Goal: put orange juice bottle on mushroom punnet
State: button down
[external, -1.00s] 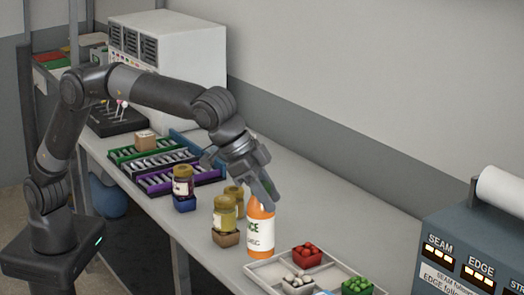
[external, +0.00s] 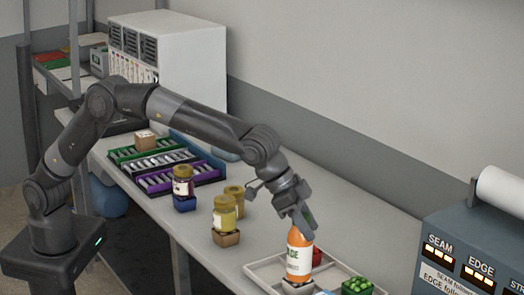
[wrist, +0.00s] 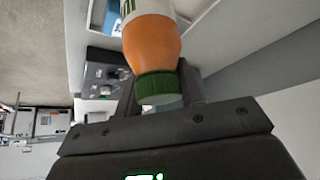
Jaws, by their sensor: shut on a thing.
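The orange juice bottle (external: 299,256) is upright, with a white label and orange contents. My gripper (external: 302,226) is shut on its upper part from above. In the wrist view the bottle (wrist: 152,45) and its green cap show between the fingers (wrist: 160,95). The mushroom punnet (external: 297,287) is in the white tray, directly below the bottle in the external view and mostly hidden by it. Whether the bottle touches the punnet I cannot tell.
The white divided tray (external: 262,268) also holds a red punnet (external: 316,257), partly hidden behind the bottle, and a green punnet (external: 357,285). Jars on small boxes (external: 225,220) stand to the left. A blue-grey machine (external: 460,250) stands at the right.

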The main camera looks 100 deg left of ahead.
jog(key=shift+f, duration=0.1)
jog(key=c, duration=0.9)
grip_release()
jog(key=shift+c, duration=0.2)
jog(key=v, duration=1.2)
jog(key=shift+r, duration=0.2)
jog(key=s+a+r, duration=0.2)
jog(key=s+a, duration=0.3)
jog(key=s, duration=0.6)
jog(key=s+a+r, duration=0.3)
jog(key=s+a, duration=0.3)
jog(key=s, duration=0.5)
jog(key=s+a+f, duration=0.1)
jog(key=s+f, duration=0.2)
jog(key=s, duration=0.5)
jog(key=s+a+f, duration=0.2)
jog(key=s+f, duration=0.2)
jog(key=s, duration=0.4)
jog(key=s+a+f, duration=0.2)
jog(key=s+f, duration=0.2)
jog(key=s, duration=0.5)
jog(key=shift+g, duration=0.4)
